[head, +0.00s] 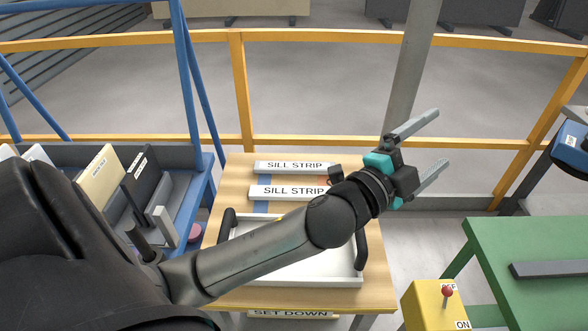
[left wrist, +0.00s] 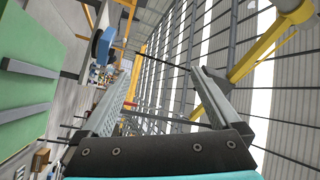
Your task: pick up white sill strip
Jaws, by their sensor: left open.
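Two pale strips marked "SILL STRIP" lie one behind the other on the wooden table: a rear strip (head: 262,167) and a front strip (head: 262,193). Both rest across blue supports. My left arm crosses the front of the table, and its wrist covers the right end of the front strip. My left gripper (head: 441,138) is open and empty, in the air to the right of the strips and beyond the table's right edge. Its open fingers also show in the left wrist view (left wrist: 163,68), with no strip between them. My right gripper is out of view.
A white tray (head: 345,279) with black handles stands at the front of the table (head: 237,172), partly under my arm. A blue rack (head: 200,190) holding slabs is on the left. A yellow rail (head: 330,39) runs behind. A green table (head: 520,235) and yellow switch box (head: 432,310) are right.

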